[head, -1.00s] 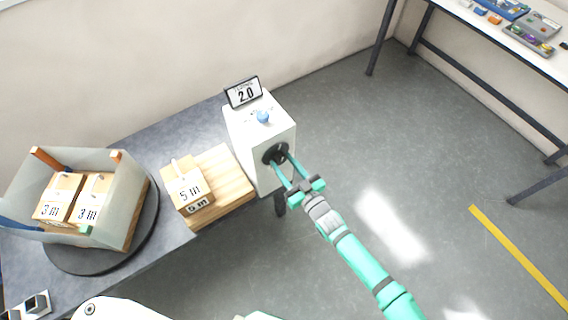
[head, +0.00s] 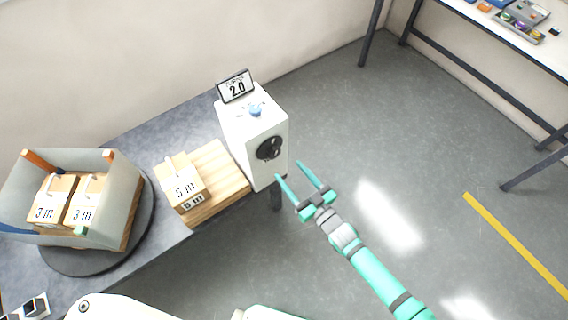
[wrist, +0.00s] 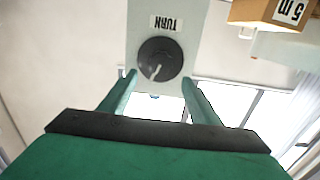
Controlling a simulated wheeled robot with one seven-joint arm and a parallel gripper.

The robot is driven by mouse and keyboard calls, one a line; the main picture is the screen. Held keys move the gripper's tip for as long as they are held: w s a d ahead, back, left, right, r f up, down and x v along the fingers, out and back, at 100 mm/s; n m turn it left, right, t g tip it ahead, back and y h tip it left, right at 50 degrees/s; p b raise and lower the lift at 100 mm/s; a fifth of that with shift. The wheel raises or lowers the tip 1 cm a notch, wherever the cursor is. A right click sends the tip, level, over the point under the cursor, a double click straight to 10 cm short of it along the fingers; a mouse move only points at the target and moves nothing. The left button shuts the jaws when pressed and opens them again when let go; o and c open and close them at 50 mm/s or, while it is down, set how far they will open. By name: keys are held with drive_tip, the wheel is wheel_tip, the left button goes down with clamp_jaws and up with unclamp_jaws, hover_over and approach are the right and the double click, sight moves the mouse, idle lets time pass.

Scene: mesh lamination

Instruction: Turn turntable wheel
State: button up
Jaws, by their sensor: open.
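The turntable wheel is a black round knob (head: 270,148) on the right face of a white box (head: 252,125). In the wrist view the knob (wrist: 160,60) faces me below a "TURN" label (wrist: 166,23), with a light pointer mark on it. My gripper (head: 302,170) is open and empty, a short way off to the right of the knob, its two teal fingers pointing at the box. In the wrist view its fingertips (wrist: 160,78) lie to either side of the knob's lower part. A sign reading 2.0 (head: 235,87) stands on the box.
A dark turntable (head: 85,265) at the left bears a translucent bin with boxes marked 3 m. A 5 m box (head: 182,188) sits on a wooden pallet (head: 222,168) on the grey table (head: 110,150). Open floor (head: 400,220) lies to the right.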

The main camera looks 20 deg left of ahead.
drive_tip(key=shift+v, duration=1.45)
drive_tip(key=s+d+f+m+t+h, duration=0.1)
drive_tip(key=s+d+m+h, duration=0.15)
drive_tip(key=s+d, duration=0.4)
drive_tip(key=s+d+m+t+h, duration=0.1)
drive_tip(key=s+d+t+h, duration=0.2)
drive_tip(key=s, duration=0.7)
drive_tip(key=s+a+r+m+h, duration=0.2)
drive_tip(key=s+r+m+h, duration=0.5)
drive_tip(key=s, duration=0.4)
drive_tip(key=shift+s+r+h, duration=0.35)
drive_tip(key=shift+r+h, duration=0.5)
drive_tip(key=shift+r, duration=0.35)
drive_tip(key=c, duration=0.7)
drive_tip(key=shift+o, duration=0.2)
drive_tip(key=shift+a, duration=0.1)
